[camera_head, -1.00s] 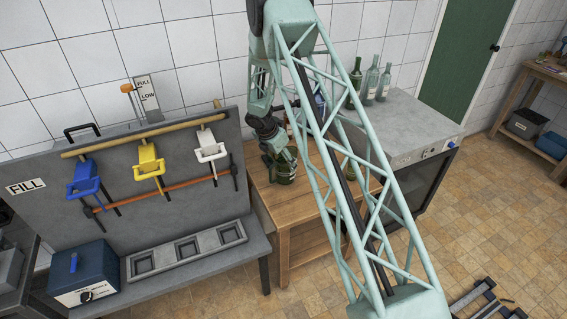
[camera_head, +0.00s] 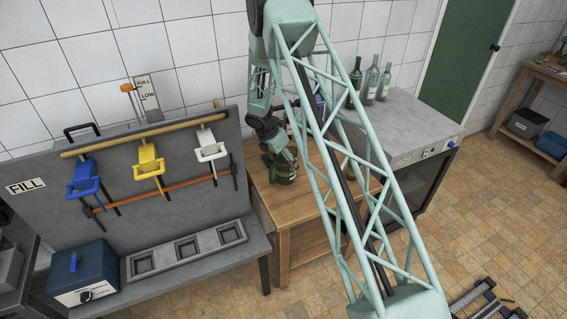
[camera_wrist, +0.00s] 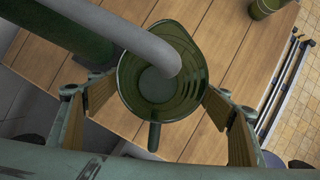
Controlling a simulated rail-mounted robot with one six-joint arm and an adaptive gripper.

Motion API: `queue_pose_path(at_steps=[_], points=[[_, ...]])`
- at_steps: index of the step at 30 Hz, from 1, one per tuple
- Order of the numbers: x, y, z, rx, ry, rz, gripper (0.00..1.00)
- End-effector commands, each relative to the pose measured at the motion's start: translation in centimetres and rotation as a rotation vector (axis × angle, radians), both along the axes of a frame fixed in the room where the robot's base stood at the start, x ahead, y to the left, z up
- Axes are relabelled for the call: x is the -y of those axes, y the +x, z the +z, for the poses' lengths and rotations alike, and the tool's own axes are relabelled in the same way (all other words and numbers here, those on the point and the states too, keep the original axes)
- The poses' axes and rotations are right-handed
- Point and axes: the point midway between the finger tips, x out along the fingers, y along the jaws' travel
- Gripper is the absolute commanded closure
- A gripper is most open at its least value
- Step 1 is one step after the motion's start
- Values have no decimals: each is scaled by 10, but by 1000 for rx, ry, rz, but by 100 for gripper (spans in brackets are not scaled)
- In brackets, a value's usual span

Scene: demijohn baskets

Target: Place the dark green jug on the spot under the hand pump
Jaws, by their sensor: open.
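The dark green jug (camera_head: 286,172) stands on the wooden table, partly hidden by my gripper in the head view. In the wrist view I look down into the jug (camera_wrist: 185,98), which is round and empty-looking, with its handle towards the bottom of the picture. The hand pump's grey spout (camera_wrist: 130,38) curves over the jug's mouth. The pump's dark green body (camera_wrist: 62,35) is at upper left. My gripper (camera_wrist: 156,98) is open, with one wood-coloured finger pad on each side of the jug. Contact is hard to tell. The spot under the jug is hidden.
Another green vessel (camera_wrist: 265,6) stands on the table. The fill bench (camera_head: 262,245) with clamps and a blue box (camera_head: 84,274) is at left. Several bottles stand on the grey counter (camera_head: 415,125) at right. My lattice arm covers part of the table.

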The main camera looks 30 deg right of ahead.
Motion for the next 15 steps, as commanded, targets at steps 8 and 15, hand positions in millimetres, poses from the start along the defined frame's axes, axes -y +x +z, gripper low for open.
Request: queue_pose_path(at_steps=[8, 15], points=[[-5, -1, 15, 1, 0, 0, 28], [-14, -5, 40, 2, 0, 1, 28]])
